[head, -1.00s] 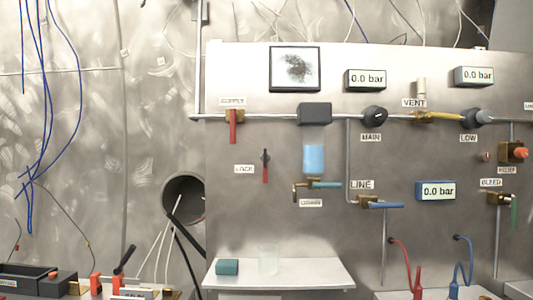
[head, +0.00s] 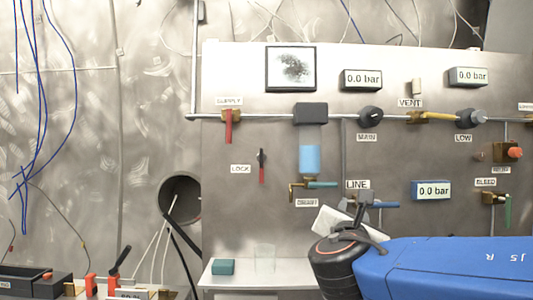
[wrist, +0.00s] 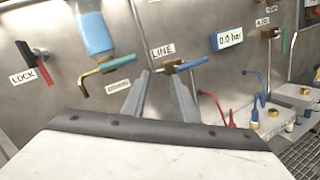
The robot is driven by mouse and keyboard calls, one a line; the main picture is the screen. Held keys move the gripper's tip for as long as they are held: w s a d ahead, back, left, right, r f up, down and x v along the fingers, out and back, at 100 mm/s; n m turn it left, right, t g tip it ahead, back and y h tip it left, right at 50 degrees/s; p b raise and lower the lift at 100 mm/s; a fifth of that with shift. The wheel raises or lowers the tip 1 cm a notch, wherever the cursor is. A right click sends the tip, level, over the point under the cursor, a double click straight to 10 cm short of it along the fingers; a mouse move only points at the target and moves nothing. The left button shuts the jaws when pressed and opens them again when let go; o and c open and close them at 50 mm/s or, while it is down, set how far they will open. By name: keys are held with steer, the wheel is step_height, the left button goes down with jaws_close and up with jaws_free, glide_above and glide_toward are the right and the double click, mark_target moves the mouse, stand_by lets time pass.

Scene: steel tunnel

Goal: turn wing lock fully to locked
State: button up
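The wing lock (head: 261,166) is on the steel panel beside the LOCK label (head: 240,169). Its black part points up and its red part hangs straight down in the head view. In the wrist view the wing lock (wrist: 43,70) shows at the upper left, with the LOCK label (wrist: 22,76) below it. My gripper (wrist: 159,82) has its two grey fingers apart with nothing between them. It points toward the panel near the LINE label, to the right of the wing lock and apart from it. In the head view my wrist hides part of the lower panel.
The drain valve (head: 320,185) with its teal handle and a blue-filled cylinder (head: 310,158) lie between my gripper and the lock. The blue LINE valve handle (wrist: 190,64) is close ahead of my fingers. A shelf (head: 240,283) holds a teal block and a clear beaker.

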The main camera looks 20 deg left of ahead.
mark_target(261, 152)
steer(key=s+a+r+n+t+y, duration=0.1)
steer(key=s+a+r+n+y, duration=0.35)
steer(key=a, duration=0.45)
steer(key=s+a+r+n+y, duration=0.3)
steer(key=s+a+n+y, duration=0.15)
steer(key=a, duration=0.55)
steer(key=shift+h, duration=0.4)
steer(key=x, duration=1.6)
steer(key=shift+w+r, duration=0.2)
steer(key=shift+w, duration=0.05)
jaws_close()
